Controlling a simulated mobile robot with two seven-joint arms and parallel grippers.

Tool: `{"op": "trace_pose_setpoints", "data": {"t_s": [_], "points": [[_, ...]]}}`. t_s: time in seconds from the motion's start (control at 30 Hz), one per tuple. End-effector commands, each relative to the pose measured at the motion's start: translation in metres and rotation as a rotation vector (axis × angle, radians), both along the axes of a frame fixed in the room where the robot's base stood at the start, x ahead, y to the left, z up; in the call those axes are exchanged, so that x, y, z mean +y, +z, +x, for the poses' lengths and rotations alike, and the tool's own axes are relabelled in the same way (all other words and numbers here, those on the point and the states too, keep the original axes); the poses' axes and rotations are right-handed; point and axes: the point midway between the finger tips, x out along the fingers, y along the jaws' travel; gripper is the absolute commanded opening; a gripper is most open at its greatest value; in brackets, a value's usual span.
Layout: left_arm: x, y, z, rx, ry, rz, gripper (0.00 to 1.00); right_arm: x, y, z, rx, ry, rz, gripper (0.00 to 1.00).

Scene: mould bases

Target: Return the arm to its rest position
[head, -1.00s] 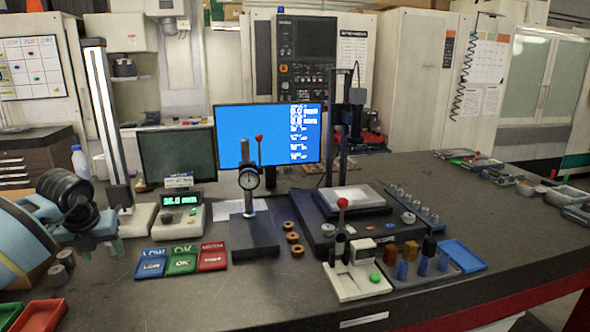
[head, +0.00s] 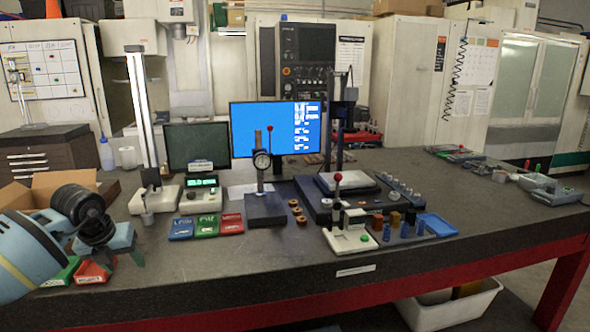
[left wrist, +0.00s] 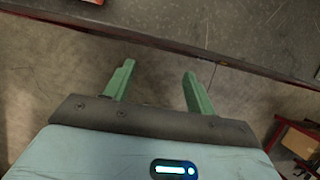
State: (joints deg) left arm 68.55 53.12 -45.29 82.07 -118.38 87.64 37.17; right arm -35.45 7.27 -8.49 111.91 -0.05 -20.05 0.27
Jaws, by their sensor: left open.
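My left arm comes in from the left in the head view, with its gripper (head: 108,261) over the left front part of the dark workbench (head: 300,262). In the left wrist view the two green fingers of the left gripper (left wrist: 154,90) stand apart with nothing between them. Below them are the concrete floor (left wrist: 70,75) and the bench edge (left wrist: 180,45). My right gripper is not in either view.
Red and green trays (head: 92,271) lie by the left gripper, partly hidden, with a cardboard box (head: 62,183) behind. Blue, green and red trays (head: 206,226), a dial gauge stand (head: 265,208) and a red-knobbed press (head: 348,238) stand mid-bench. A white bin (head: 450,308) is under the bench.

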Motion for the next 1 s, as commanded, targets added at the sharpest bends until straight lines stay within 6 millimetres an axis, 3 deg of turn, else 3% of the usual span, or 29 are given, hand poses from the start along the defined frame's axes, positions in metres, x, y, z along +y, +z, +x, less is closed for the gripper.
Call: {"op": "trace_pose_setpoints", "data": {"t_s": [0.17,0.33,0.5,0.6,0.7,0.8,1.0], "points": [[-0.077,-0.05,-0.004,0.001,-0.153,-0.213,0.56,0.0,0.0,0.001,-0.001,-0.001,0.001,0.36],[-0.172,-0.094,-0.026,-0.01,-0.281,-0.535,0.56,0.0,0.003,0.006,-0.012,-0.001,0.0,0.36],[-0.261,-0.115,-0.063,-0.044,-0.297,-0.939,0.56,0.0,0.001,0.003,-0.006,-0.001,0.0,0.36],[-0.295,-0.118,-0.082,-0.071,-0.233,-1.172,0.56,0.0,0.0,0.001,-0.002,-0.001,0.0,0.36],[-0.315,-0.119,-0.098,-0.101,-0.113,-1.386,0.56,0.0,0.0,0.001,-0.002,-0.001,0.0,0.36],[-0.323,-0.123,-0.11,-0.131,0.058,-1.576,0.56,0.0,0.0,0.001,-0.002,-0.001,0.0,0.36],[-0.307,-0.154,-0.134,-0.172,0.534,-1.838,0.56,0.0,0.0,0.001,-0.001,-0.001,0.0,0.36]]}}
